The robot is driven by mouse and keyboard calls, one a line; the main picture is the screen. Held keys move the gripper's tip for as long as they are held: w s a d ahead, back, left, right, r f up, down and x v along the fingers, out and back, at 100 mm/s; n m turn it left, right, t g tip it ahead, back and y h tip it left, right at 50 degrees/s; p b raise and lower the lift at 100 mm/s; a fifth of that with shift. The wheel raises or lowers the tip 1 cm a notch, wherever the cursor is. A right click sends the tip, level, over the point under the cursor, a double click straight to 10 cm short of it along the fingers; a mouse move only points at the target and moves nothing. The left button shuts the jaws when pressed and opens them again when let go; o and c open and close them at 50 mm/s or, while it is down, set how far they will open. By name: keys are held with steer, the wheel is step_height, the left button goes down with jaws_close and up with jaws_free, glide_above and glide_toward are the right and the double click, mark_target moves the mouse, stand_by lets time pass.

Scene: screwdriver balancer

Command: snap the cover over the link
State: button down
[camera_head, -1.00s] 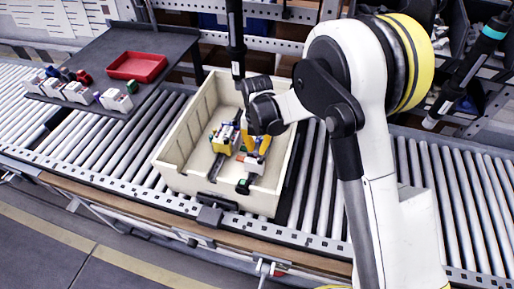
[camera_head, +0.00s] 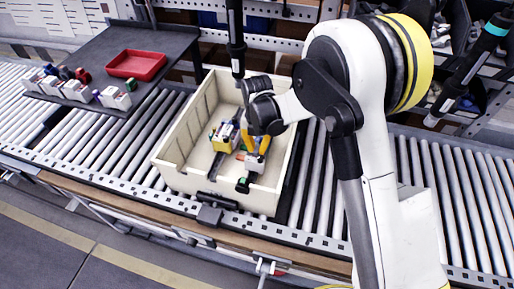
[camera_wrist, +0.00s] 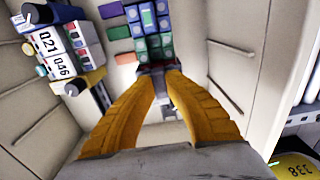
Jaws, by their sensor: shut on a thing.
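My gripper (camera_wrist: 158,72) reaches down into the cream bin with its two yellow fingers closed toward each other. In the wrist view the fingertips meet on a small dark part at the lower edge of a cluster of green, blue and purple blocks (camera_wrist: 150,30). The fingers hide most of this part, so I cannot tell whether it is the cover or how it sits on the link. In the head view the gripper (camera_head: 258,152) is beside a yellow and white block unit (camera_head: 224,137). I cannot pick out the link with certainty.
The cream bin (camera_head: 183,180) has high walls around the gripper and stands on a roller conveyor (camera_head: 105,150). White blocks with numbers (camera_wrist: 62,50) lie left in the wrist view. A dark table (camera_head: 105,50) with a red tray (camera_head: 137,65) is at the back left.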

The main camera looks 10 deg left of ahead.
stand_by(0.4)
steer(key=c, duration=1.5)
jaws_free()
steer(key=shift+o, duration=0.2)
step_height(320, 180, up, 12)
